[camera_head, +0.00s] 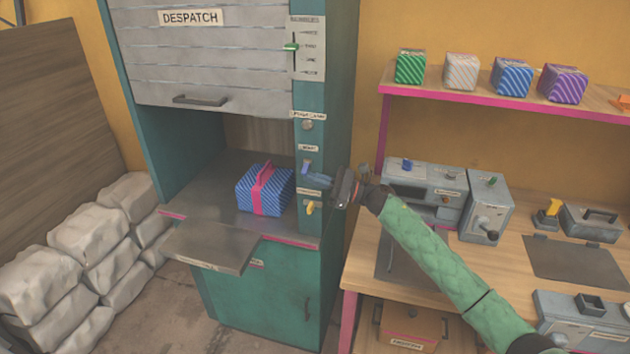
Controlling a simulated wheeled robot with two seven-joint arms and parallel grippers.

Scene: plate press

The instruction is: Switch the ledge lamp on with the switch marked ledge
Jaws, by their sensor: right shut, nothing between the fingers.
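On the right post of the teal despatch cabinet (267,290) sit a round grey knob (308,125), a blue switch (306,167) and a yellow switch (311,208), each with a small label above. The labels are too small for me to read surely, so I cannot tell which says ledge. My right gripper (325,183) is shut and empty, just right of the blue switch and above the yellow one; I cannot tell whether it touches either. No lit lamp is clearly visible. My left gripper is out of view.
A blue striped parcel with a pink band (265,190) sits in the cabinet opening. A metal flap (210,246) juts out in front. A workbench (385,312) with grey machines (428,190) stands at right, under a shelf (480,102) of wrapped boxes. Pale sacks (90,235) lie left.

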